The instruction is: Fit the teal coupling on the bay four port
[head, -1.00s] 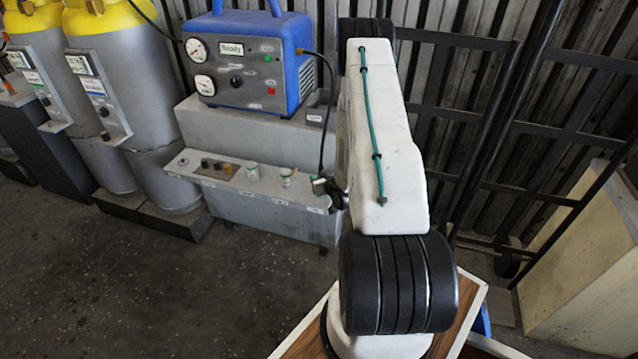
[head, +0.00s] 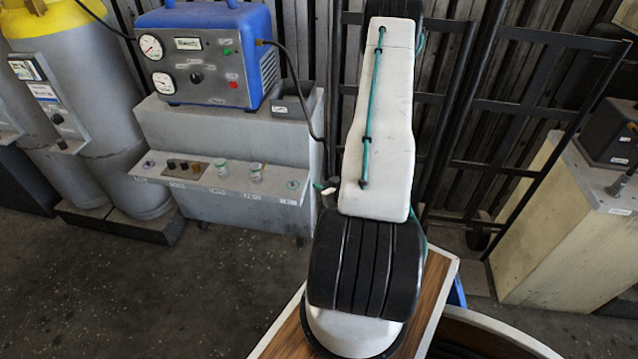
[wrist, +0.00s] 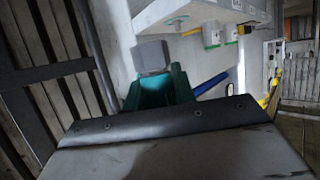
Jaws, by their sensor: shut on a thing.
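In the wrist view a teal piece, which I take to be the teal coupling (wrist: 158,90), sits just beyond the dark front edge of my gripper (wrist: 155,98), which is shut on it. A plain grey block (wrist: 150,56) shows right above the teal piece; I cannot tell whether it is a finger or another part. In the head view my white arm hides the gripper. The grey ledge (head: 215,185) carries a row of ports and fittings, with labels too small to read, so I cannot tell which port is bay four. The coupling is apart from the ledge.
A blue machine (head: 205,55) with gauges stands on the grey cabinet (head: 230,130); its black hose (head: 300,100) hangs towards my arm. Grey cylinders (head: 100,100) stand left. Dark rack frames (head: 500,110) and a beige cabinet (head: 550,230) are right. Floor before the ledge is clear.

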